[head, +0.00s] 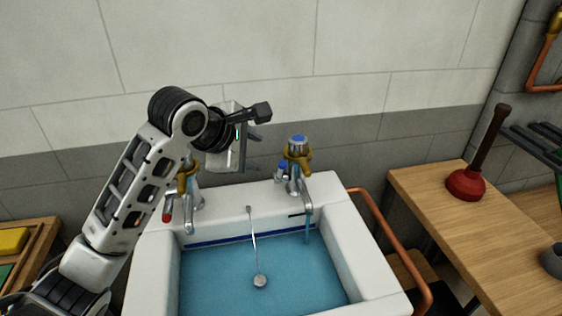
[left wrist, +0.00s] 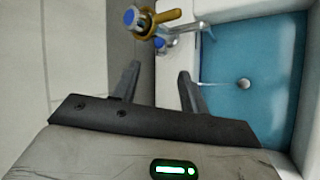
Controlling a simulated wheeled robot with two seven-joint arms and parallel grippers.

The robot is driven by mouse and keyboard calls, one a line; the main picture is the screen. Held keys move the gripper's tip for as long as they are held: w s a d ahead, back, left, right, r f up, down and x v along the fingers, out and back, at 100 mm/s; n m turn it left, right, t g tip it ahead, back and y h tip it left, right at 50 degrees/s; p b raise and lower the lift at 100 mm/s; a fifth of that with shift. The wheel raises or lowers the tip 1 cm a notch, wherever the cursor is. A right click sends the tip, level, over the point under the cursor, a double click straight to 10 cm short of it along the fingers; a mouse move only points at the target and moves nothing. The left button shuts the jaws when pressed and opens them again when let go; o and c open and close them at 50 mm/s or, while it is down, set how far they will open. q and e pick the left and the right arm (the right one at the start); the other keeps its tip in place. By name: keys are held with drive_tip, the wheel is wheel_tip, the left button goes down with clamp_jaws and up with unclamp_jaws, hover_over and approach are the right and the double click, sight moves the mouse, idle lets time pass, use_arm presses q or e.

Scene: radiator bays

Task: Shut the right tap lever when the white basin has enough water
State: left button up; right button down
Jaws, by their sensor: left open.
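The white basin (head: 335,215) holds blue water (head: 215,280), its surface close to a dark blue band (head: 250,236) on the back inner wall. The right tap (head: 298,160) has a blue cap and a brass collar. A thin stream seems to fall from its spout (head: 308,205). A small blue-tipped piece, perhaps its lever (head: 283,168), shows at its left side. In the left wrist view the right tap (left wrist: 130,17) is beyond my fingers. My left gripper (head: 258,140) is open and empty, left of the right tap and apart from it. Its spread fingers show in the wrist view (left wrist: 158,88).
The left tap (head: 190,190) with a red lever tip (head: 167,216) is partly behind my left arm. A chain with a round plug (head: 260,281) hangs into the basin. A copper pipe (head: 385,230) runs along the basin's right side. A red plunger (head: 466,183) stands on the wooden bench (head: 440,215).

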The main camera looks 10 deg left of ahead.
sight(282, 165)
use_arm(q)
drive_tip(key=x, duration=1.3)
drive_tip(key=shift+w+d+f+p, duration=0.1)
drive_tip(key=shift+w+f+p, duration=0.05)
drive_tip(key=shift+p, duration=0.15)
